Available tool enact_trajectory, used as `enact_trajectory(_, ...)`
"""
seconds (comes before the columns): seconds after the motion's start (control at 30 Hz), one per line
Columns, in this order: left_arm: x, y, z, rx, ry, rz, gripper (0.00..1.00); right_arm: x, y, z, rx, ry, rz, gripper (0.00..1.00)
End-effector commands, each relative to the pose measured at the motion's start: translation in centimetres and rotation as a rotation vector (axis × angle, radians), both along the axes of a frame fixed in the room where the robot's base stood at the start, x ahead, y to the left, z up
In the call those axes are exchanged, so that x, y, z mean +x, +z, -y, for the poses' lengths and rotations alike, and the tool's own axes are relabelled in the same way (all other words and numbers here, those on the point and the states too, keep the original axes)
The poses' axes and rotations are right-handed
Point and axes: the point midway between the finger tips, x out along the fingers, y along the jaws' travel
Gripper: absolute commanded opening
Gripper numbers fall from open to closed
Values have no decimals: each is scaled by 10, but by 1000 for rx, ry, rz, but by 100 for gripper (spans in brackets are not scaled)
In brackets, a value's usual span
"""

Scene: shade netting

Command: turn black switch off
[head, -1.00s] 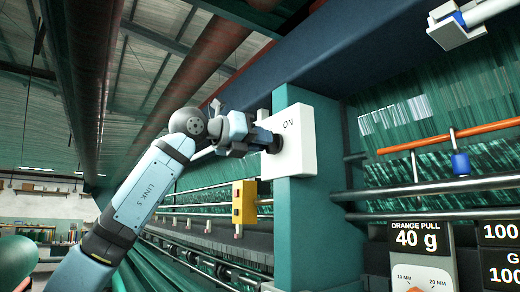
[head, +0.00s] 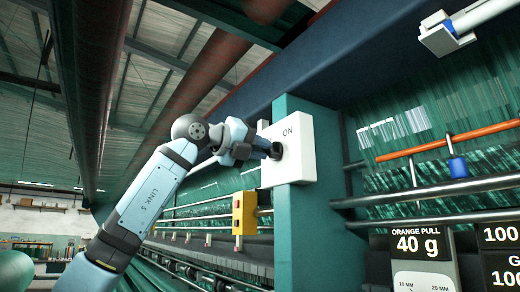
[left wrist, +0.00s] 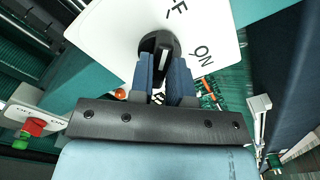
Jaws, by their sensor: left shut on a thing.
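The black switch (head: 278,150) is a round knob on the face of a white box (head: 301,150) lettered ON. In the left wrist view the black switch (left wrist: 161,44) has a white line on its grip and sits on the white plate (left wrist: 110,32), with ON to its right and partly hidden lettering ending in F above it. My left gripper (head: 267,149) reaches it from the left. In the left wrist view its two blue fingers (left wrist: 166,75) are shut on the switch's grip, one on each side.
The white box is fixed to a teal post (head: 300,235). A yellow box (head: 245,213) hangs below left of it. Horizontal rails (head: 435,192) and an orange rod (head: 440,143) lie right of the post. A red knob (left wrist: 36,126) shows at lower left in the wrist view.

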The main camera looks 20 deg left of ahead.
Motion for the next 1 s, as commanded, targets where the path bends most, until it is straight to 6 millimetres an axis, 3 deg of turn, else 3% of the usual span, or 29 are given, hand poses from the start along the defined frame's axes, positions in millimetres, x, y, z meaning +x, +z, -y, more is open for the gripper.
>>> enact_trajectory(0.23,-1,3,-2,-7,2,4,0,0,0,0,-1,0,-2,43)
enact_trajectory(0.27,-1,3,-2,-7,2,4,20,0,0,0,-1,0,-2,43)
enact_trajectory(0.37,-1,3,-2,-5,1,4,42,0,0,0,-1,-1,-2,43)
enact_trajectory(0.73,-4,0,-4,-2,1,3,43,0,-3,1,-1,-2,-3,43)
enact_trajectory(1.0,-45,-1,-36,-2,4,6,43,0,-16,1,3,-6,-17,43)
